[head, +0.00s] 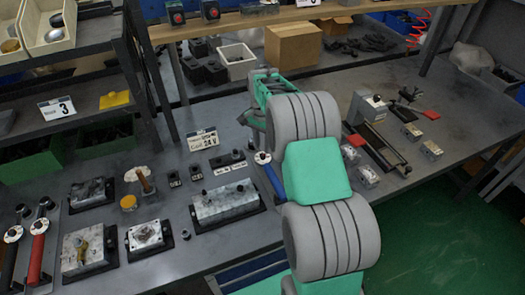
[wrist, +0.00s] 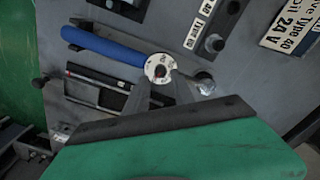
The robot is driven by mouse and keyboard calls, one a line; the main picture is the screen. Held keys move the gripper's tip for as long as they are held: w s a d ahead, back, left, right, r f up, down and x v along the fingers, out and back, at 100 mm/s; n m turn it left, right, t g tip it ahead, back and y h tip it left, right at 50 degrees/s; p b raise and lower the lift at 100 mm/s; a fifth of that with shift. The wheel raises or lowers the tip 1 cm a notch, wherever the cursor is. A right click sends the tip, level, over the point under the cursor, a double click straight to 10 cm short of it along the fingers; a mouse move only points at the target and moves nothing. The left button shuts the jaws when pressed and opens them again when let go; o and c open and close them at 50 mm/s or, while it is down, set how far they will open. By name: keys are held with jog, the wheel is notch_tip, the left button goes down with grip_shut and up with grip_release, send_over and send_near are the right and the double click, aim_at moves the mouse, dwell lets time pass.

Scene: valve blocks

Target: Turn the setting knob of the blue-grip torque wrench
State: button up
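The blue-grip torque wrench (head: 273,180) lies on the grey bench in the head view, partly hidden by my arm. In the wrist view its blue grip (wrist: 103,46) runs from upper left toward the middle. The white round setting knob (wrist: 157,66) with dark markings sits at the grip's end, and a metal head lies to its right. My gripper (wrist: 162,88) shows two grey fingers with a gap between them, just below the knob in the picture. It looks open and empty; I cannot tell whether a fingertip touches the knob.
A red-grip wrench (head: 37,252) lies at the far left of the bench. A large valve block (head: 225,203) stands left of the blue wrench. A label sign (head: 203,140) stands behind it. Small blocks (head: 411,132) and a black rail device lie at right.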

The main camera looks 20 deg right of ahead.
aim_at(263, 155)
jog(key=shift+f+p, duration=0.3)
jog(key=shift+f, duration=1.7)
grip_shut()
